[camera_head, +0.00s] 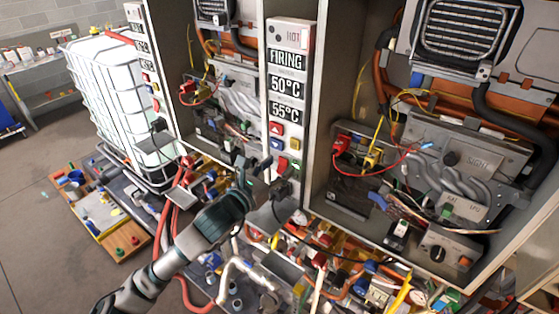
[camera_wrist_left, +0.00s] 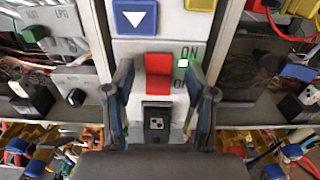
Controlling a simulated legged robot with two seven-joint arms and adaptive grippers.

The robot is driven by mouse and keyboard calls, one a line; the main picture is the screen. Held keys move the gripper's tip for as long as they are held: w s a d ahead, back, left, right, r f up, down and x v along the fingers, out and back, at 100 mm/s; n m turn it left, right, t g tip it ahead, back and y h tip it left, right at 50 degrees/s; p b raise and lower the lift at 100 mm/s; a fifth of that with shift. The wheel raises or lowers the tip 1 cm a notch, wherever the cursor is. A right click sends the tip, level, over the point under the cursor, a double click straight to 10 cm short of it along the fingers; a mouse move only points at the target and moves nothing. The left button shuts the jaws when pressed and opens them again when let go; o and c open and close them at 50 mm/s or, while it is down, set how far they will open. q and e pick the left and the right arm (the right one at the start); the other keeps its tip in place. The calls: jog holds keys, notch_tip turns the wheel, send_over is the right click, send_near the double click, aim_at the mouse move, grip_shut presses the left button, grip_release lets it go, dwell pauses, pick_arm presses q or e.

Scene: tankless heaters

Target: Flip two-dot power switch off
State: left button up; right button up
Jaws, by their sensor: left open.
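A red rocker switch (camera_wrist_left: 158,70) sits on the white control panel (camera_wrist_left: 142,49) in the left wrist view. An "ON" label is at its upper right; a lower label is partly covered by a finger. Below the switch is a black part (camera_wrist_left: 155,124) with a small white dotted mark; I cannot clearly count the dots. My left gripper (camera_wrist_left: 161,92) is open and empty, its fingers to either side of the switch's lower part. In the head view the left gripper (camera_head: 256,168) is at the lower end of the middle panel (camera_head: 289,32). My right gripper is out of view.
Open heater cabinets with wires and pipes flank the panel, including a grey control box (camera_head: 450,246) at right. Many loose fittings and cables crowd the area below. A white caged tank (camera_head: 103,85) and a wooden tray (camera_head: 127,234) are at left, beside clear floor.

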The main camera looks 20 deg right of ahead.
pick_arm(q)
jog(key=shift+w+d, duration=0.3)
jog(key=shift+w, duration=0.05)
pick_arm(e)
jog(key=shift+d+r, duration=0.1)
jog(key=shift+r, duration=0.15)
